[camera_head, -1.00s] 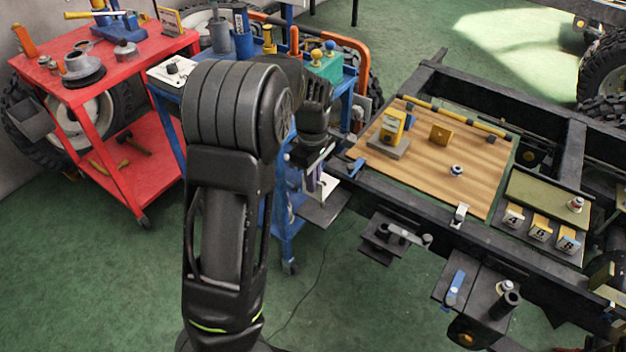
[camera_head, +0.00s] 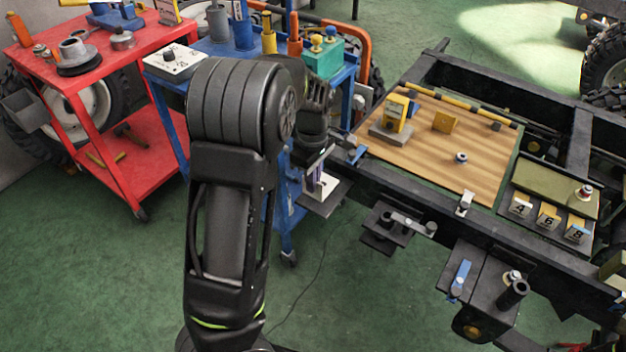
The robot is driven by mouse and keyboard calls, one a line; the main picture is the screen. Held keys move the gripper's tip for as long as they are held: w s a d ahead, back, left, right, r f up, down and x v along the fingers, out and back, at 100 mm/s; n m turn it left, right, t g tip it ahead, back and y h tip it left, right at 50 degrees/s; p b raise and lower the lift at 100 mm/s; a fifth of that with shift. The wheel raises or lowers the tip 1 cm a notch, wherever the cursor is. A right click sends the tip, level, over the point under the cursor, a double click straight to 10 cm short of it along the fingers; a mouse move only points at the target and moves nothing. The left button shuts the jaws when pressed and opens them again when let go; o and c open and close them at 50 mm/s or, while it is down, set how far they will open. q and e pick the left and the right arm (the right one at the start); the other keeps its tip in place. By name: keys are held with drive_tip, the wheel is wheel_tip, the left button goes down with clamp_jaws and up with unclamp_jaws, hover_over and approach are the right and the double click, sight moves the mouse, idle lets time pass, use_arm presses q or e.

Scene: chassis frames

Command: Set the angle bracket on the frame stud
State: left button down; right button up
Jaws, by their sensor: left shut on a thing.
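My left gripper (camera_head: 317,163) is partly hidden behind my own arm, to the left of the wooden board. It points down and is shut on a small pale piece (camera_head: 327,184), which I take for the angle bracket; its shape is hard to make out. A thin purple upright part shows beside it. The piece is just over or on a dark plate (camera_head: 318,203) at the near left of the chassis frame (camera_head: 359,178). I cannot tell whether it touches the plate. The frame stud is not clearly visible there. My right gripper is not in view.
The wooden board (camera_head: 478,182) on the frame holds a yellow block tool, a yellow plate and a small round part. Numbered blocks (camera_head: 549,217) sit at right. Clamps and brackets stick out along the frame's near side. A blue cart (camera_head: 206,76) and red cart (camera_head: 150,176) stand left.

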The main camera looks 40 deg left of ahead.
sight(313, 196)
use_arm(q)
drive_tip(key=shift+r, duration=0.1)
idle(0.4)
drive_tip(key=shift+f+p, duration=0.25)
drive_tip(key=shift+p, duration=0.15)
idle(0.4)
drive_tip(key=shift+f+b, duration=0.45)
drive_tip(key=shift+f, duration=1.05)
idle(1.5)
drive_tip(key=c, duration=1.5)
unclamp_jaws()
drive_tip(key=shift+r+p, duration=1.5)
drive_tip(key=shift+p, duration=0.15)
